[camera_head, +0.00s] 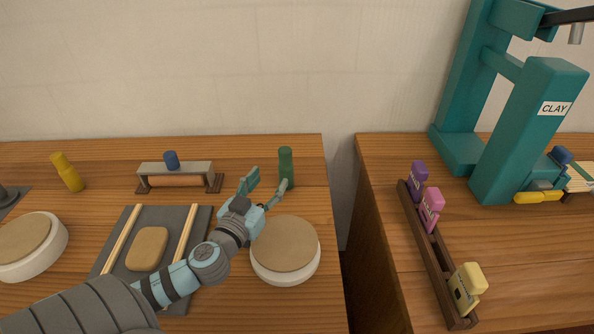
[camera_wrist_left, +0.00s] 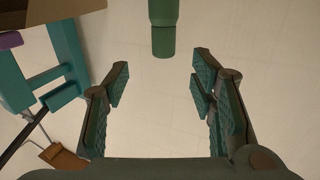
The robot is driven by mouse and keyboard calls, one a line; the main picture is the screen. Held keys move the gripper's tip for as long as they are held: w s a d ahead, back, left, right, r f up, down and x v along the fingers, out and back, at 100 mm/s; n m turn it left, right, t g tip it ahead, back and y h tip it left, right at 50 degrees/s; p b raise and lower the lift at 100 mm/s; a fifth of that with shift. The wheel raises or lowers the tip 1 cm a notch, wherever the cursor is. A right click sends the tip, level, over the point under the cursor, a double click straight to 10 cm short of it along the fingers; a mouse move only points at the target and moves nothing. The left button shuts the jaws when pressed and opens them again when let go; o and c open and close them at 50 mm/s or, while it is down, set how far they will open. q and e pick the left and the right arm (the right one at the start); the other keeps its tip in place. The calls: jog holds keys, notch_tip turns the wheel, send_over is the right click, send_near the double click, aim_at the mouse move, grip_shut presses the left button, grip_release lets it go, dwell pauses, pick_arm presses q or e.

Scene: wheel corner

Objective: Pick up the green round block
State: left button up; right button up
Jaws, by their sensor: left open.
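The green round block (camera_head: 286,165) stands upright near the right end of the left table, close to its back edge. My left gripper (camera_head: 268,182) is open in front of it and to its left, and one finger overlaps the block's lower part in the head view. In the left wrist view the green block (camera_wrist_left: 163,28) is at the top centre, beyond the open fingertips (camera_wrist_left: 162,65) and lined up with the gap between them. Nothing is between the fingers. My right gripper is not in view.
A round white stand with a tan top (camera_head: 286,252) is under and right of my left wrist. A gap separates the right table, with a wooden rack (camera_head: 430,250) and teal press (camera_head: 520,130).

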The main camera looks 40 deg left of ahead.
aim_at(283, 158)
pick_arm(q)
jog(key=w, duration=0.1)
jog(key=w+a, duration=0.1)
jog(key=w, duration=0.1)
jog(key=w+a+r, duration=0.1)
jog(key=shift+w+a+r, duration=0.1)
jog(key=shift+w, duration=0.3)
jog(key=x, duration=0.4)
jog(key=f+x, duration=0.1)
jog(key=x, duration=0.1)
jog(key=shift+w, duration=0.3)
grip_shut()
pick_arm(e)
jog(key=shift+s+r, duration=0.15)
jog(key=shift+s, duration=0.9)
